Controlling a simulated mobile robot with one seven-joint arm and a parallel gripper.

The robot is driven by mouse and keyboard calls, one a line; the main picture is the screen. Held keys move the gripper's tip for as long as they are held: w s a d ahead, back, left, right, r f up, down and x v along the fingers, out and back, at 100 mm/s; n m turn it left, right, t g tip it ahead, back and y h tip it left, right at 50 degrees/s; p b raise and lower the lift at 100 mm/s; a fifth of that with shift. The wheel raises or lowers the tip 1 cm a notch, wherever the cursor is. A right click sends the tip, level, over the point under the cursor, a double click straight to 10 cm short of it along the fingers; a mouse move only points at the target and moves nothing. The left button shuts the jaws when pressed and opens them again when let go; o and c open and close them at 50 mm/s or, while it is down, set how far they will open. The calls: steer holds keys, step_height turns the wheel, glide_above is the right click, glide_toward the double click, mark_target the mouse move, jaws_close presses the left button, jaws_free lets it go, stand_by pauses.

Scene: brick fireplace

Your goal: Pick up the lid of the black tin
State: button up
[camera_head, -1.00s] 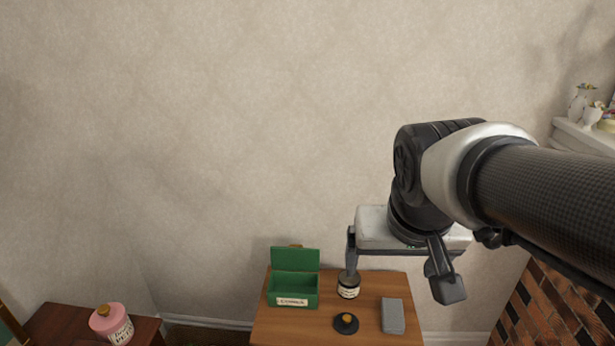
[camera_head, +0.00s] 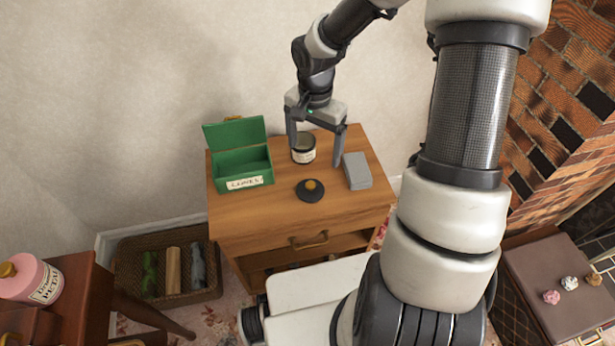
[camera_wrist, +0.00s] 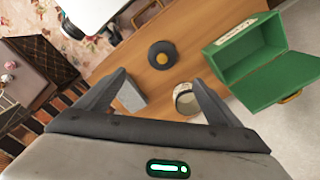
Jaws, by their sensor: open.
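The black lid (camera_head: 310,190) with a gold knob lies flat on the wooden cabinet top, near its front edge. It also shows in the wrist view (camera_wrist: 162,60), beyond the fingertips. The black tin (camera_head: 304,154) with a cream label stands open behind the lid. In the wrist view the tin (camera_wrist: 186,100) is partly hidden by a finger. My gripper (camera_head: 316,154) is open and empty, above the cabinet top. In the head view its fingers appear on either side of the tin, behind the lid. The lid is apart from both fingers.
An open green box (camera_head: 243,168) stands left of the tin, and a grey block (camera_head: 357,170) lies right of the lid. A wicker basket (camera_head: 168,268) is on the floor. A pink jar (camera_head: 32,278) stands on a side table. The wall is close behind the cabinet.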

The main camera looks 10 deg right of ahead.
steer(key=b, duration=0.3)
glide_above(311, 184)
steer(key=f, duration=1)
steer(key=shift+s+d+f, duration=0.1)
steer(key=shift+d+f, duration=0.15)
steer(key=shift+f, duration=0.15)
steer(key=shift+a+f+b, duration=0.15)
steer(key=shift+f+b, duration=0.35)
steer(key=shift+f, duration=0.85)
steer(key=shift+a+f+b, duration=0.15)
steer(key=shift+f+b, duration=0.35)
steer(key=shift+f, duration=0.85)
steer(key=shift+c, duration=0.2)
steer(key=c, duration=1.1)
